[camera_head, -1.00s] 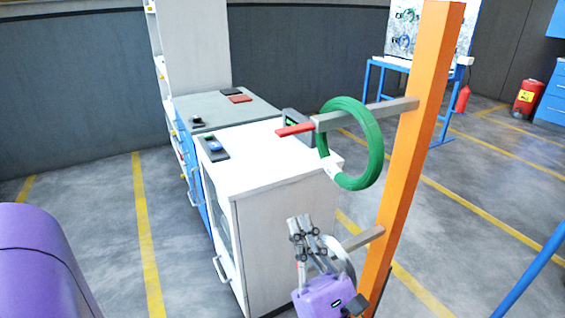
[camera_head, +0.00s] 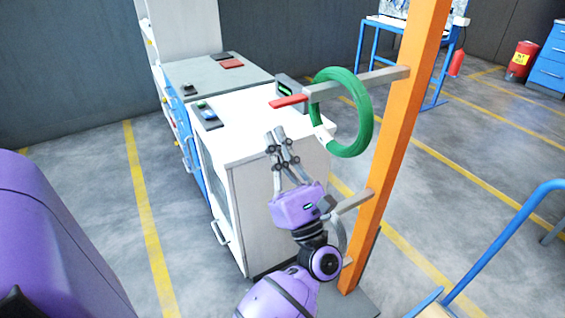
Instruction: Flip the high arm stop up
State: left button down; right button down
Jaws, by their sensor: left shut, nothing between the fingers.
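The high arm (camera_head: 355,83) is a grey bar reaching left from the orange post (camera_head: 405,130). Its red stop (camera_head: 288,101) lies flat at the free end, pointing left in line with the bar. A green coil (camera_head: 364,125) hangs around the high arm. My left gripper (camera_head: 275,134) is purple with grey fingers and points upward. Its fingers are shut and empty, below and slightly left of the red stop, with a gap between. The right gripper is not in view.
A lower grey arm (camera_head: 352,201) sticks out from the post beside my left wrist, partly hidden. A white cabinet (camera_head: 255,150) stands behind the gripper. A blue tubular frame (camera_head: 505,232) is at the lower right. Open floor lies on the left.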

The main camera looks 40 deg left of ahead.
aim_at(288, 101)
pick_arm(q)
notch_tip(288, 101, up, 3)
jog(key=shift+d+r+p, duration=0.1)
jog(key=shift+d+p, duration=0.05)
jog(key=shift+p, duration=0.35)
jog(key=shift+s+r+m+t+h+p, duration=0.15)
jog(key=shift+m+t+h+p, duration=0.15)
jog(key=shift+m+t, duration=0.25)
jog(key=shift+s+r+m+t+h+p, duration=0.1)
jog(key=shift+m+t+h+p, duration=0.15)
jog(key=shift+m+t, duration=0.25)
